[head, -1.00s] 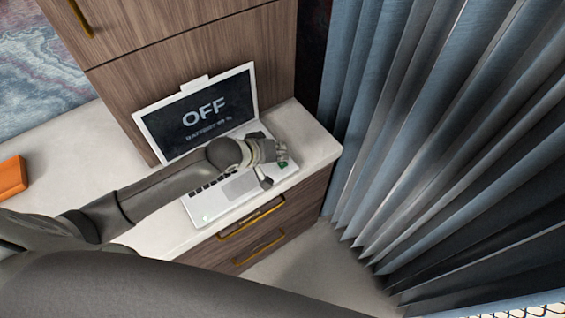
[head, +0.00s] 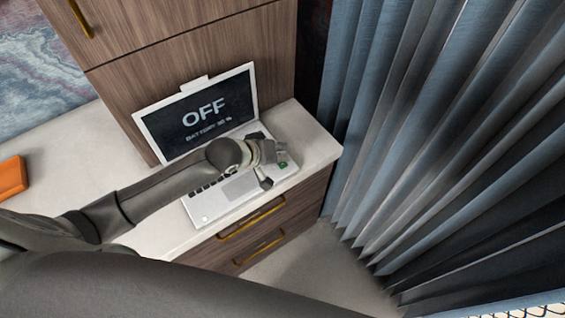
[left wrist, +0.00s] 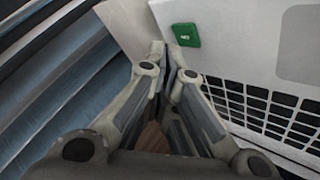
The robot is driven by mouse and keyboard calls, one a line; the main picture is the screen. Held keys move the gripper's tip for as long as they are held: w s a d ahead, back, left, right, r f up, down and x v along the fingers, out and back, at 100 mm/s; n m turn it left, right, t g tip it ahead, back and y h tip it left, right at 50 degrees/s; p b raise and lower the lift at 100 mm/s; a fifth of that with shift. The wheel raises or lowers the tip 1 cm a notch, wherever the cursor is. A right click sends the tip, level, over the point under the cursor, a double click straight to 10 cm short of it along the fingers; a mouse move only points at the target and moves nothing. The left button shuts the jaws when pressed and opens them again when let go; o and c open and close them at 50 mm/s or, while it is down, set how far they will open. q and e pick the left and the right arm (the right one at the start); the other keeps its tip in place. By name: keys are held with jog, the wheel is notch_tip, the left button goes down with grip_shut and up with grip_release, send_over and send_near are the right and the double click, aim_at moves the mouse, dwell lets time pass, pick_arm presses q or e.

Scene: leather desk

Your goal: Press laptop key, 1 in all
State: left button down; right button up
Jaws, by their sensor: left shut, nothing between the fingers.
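The open laptop (head: 242,187) stands on the white desk top, and its dark screen (head: 197,114) reads OFF with a battery line below. A green key (head: 282,164) with a small mark is near the right end of the laptop; it also shows in the left wrist view (left wrist: 186,34), just beyond the fingertips. My left gripper (head: 276,154) is over the right part of the keyboard, close beside the green key. In the left wrist view my left gripper (left wrist: 172,58) has its fingers together and empty. I cannot tell whether the tips touch the laptop. My right gripper is not seen.
An orange object (head: 12,177) lies on the desk at the left. A wooden cabinet (head: 190,45) rises behind the laptop. Blue-grey curtains (head: 420,130) hang close to the right. Drawers with brass handles (head: 250,219) are below the desk edge.

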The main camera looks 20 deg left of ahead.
pick_arm(q)
jog(key=shift+f, duration=0.1)
jog(key=shift+f, duration=0.3)
jog(key=shift+f, duration=0.35)
dwell(0.5)
dwell(0.3)
jog(key=shift+r+p, duration=0.8)
jog(key=shift+p, duration=0.4)
notch_tip(320, 180, up, 5)
jog(key=p, duration=0.6)
